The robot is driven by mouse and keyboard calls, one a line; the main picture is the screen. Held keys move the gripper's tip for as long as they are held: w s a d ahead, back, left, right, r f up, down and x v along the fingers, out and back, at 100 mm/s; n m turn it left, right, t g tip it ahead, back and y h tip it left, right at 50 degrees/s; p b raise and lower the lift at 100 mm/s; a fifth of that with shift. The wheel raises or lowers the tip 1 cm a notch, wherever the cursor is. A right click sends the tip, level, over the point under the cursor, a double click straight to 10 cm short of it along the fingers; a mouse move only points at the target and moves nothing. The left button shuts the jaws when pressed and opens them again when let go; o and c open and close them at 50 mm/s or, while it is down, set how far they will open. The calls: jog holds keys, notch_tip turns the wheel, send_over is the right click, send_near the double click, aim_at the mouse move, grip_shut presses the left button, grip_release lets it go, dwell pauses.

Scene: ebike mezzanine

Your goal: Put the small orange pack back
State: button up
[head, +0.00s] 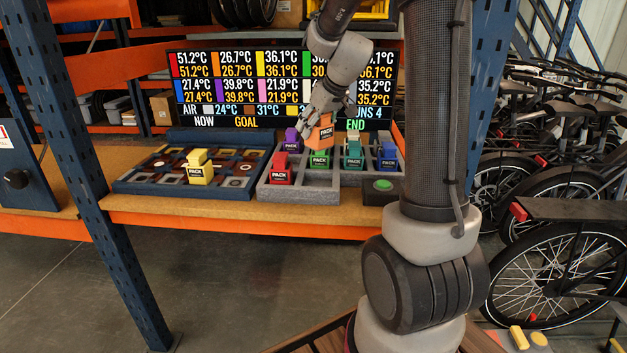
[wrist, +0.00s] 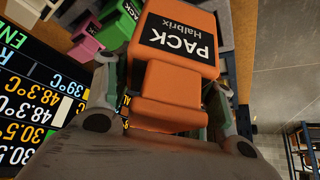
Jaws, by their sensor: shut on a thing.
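The small orange pack (head: 320,134) is held up by my gripper (head: 324,113), which is shut on it. In the head view it hangs tilted over the grey compartment tray (head: 300,198), just above and behind the green pack (head: 319,161). In the wrist view the orange pack (wrist: 180,45) fills the middle, its PACK label showing, with a finger on each side. The grey tray also holds red (head: 281,172), purple (head: 291,141), teal (head: 354,156) and blue (head: 387,157) packs. Some compartment floors are hidden by packs and my gripper.
A yellow pack (head: 199,170) stands in the dark-blue tray (head: 133,186) on the left. A display board (head: 215,88) stands behind the trays. A box with a green button (head: 383,190) sits at the bench's right front. A blue rack post (head: 110,235) rises at left.

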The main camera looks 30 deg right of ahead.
jog(key=f, duration=0.6)
jog(key=w+f, duration=0.1)
jog(key=f, duration=0.3)
jog(key=shift+d, duration=0.1)
jog(key=shift+f, duration=0.55)
jog(key=o, duration=1.5)
